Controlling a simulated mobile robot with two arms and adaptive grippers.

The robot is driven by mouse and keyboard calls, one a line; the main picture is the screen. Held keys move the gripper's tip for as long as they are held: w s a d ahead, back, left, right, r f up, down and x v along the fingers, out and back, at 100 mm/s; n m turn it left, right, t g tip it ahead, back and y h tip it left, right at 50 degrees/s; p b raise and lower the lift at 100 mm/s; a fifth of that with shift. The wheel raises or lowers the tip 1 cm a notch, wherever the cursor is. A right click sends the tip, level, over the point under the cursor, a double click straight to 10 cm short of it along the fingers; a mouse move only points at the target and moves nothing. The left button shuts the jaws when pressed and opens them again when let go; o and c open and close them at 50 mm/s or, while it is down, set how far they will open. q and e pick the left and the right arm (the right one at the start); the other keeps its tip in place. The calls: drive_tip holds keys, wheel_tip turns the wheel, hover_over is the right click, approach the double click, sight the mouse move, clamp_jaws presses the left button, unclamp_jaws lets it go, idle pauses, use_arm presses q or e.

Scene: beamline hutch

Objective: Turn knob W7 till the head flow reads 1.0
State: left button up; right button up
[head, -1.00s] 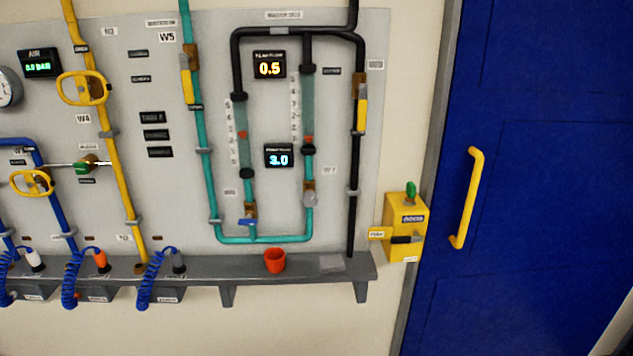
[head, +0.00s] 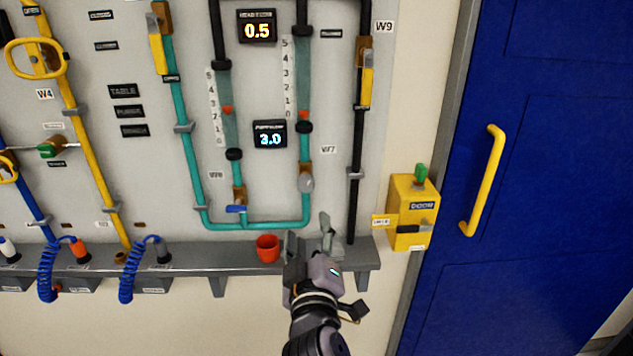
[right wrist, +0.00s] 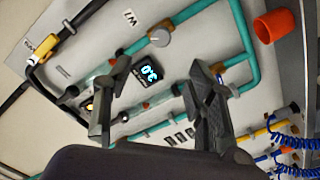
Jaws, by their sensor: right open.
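Knob W7 (head: 306,183) is a small grey round knob on the right teal flow tube, beside its W7 label (head: 328,150). It also shows in the right wrist view (right wrist: 160,36). The upper display (head: 257,27) reads 0.5 in yellow. The lower display (head: 270,134) reads 3.0 in blue; its caption is too blurred to read surely. My right gripper (head: 309,232) is open and empty, below knob W7 and apart from it. Its two fingers also show in the right wrist view (right wrist: 160,90). My left gripper is not in view.
A red cup (head: 268,248) stands on the grey shelf (head: 228,262) just left of my right gripper. A blue-handled valve (head: 237,209) sits on the left flow tube. A yellow door box (head: 411,212) and blue door (head: 560,190) are at the right.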

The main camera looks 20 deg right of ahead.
drive_tip(key=p, duration=0.1)
approach(306, 188)
drive_tip(key=p+x, duration=0.3)
drive_tip(key=x, duration=0.8)
drive_tip(key=shift+w+d, duration=0.1)
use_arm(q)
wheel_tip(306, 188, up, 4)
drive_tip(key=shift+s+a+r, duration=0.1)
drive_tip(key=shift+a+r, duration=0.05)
use_arm(e)
drive_tip(key=shift+c, duration=0.2)
